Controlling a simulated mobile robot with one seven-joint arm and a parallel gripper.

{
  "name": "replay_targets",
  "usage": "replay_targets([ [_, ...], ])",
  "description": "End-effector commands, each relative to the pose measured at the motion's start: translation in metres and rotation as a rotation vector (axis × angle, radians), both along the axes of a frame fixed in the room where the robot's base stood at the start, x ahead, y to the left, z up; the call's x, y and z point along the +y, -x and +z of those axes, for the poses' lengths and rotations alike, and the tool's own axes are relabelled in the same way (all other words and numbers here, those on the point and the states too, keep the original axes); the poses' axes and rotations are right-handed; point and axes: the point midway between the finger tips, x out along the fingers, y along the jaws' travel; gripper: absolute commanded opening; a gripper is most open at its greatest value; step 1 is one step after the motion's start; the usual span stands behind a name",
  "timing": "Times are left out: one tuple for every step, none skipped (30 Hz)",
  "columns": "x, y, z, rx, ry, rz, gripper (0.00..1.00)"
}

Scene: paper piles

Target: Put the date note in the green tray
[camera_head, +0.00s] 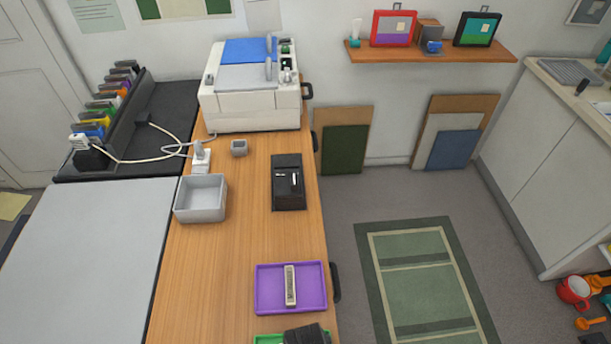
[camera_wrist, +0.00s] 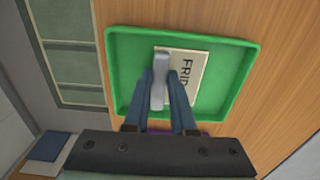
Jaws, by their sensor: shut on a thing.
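The green tray (camera_wrist: 232,88) fills much of the wrist view, and a sliver of its edge (camera_head: 262,339) shows at the bottom of the head view. A cream note (camera_wrist: 188,66) with dark letters, reading about "FRID", is within the tray's outline. A grey upright grip piece (camera_wrist: 159,88) is at its left part. My gripper (camera_wrist: 162,76) is shut on this grey piece, one blue finger on each side. The fingers hide part of the note. I cannot tell whether the note touches the tray floor. In the head view my dark wrist covers the tray.
A purple tray (camera_head: 263,293) with a narrow cream-and-dark item (camera_head: 290,286) lies just behind the green one. A black box (camera_head: 288,196), a grey bin (camera_head: 201,202) and a white machine (camera_head: 250,100) stand farther back on the wooden counter (camera_head: 220,270).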

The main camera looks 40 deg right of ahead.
Motion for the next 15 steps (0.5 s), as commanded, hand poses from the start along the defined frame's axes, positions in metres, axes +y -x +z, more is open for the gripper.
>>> replay_targets([
  [0.0,0.0,-0.0012,0.0,0.0,0.0,0.27],
  [0.0,0.0,-0.0008,0.0,0.0,0.0,0.33],
  [0.0,0.0,-0.0007,0.0,0.0,0.0,0.4],
  [0.0,0.0,-0.0007,0.0,0.0,0.0,0.45],
  [0.0,0.0,-0.0007,0.0,0.0,0.0,0.51],
  [0.0,0.0,-0.0007,0.0,0.0,0.0,0.54],
  [0.0,0.0,-0.0006,0.0,0.0,0.0,0.54],
  [0.0,0.0,-0.0006,0.0,0.0,0.0,0.54],
  [0.0,0.0,-0.0006,0.0,0.0,0.0,0.54],
  [0.0,0.0,-0.0006,0.0,0.0,0.0,0.54],
  [0.0,0.0,-0.0006,0.0,0.0,0.0,0.54],
  [0.0,0.0,-0.0006,0.0,0.0,0.0,0.54],
  [0.0,0.0,-0.0004,0.0,0.0,0.0,0.54],
  [-0.0001,-0.0001,0.0002,0.0,0.0,0.0,0.54],
  [-0.0001,-0.0002,0.0019,0.0,0.0,0.0,0.54],
])
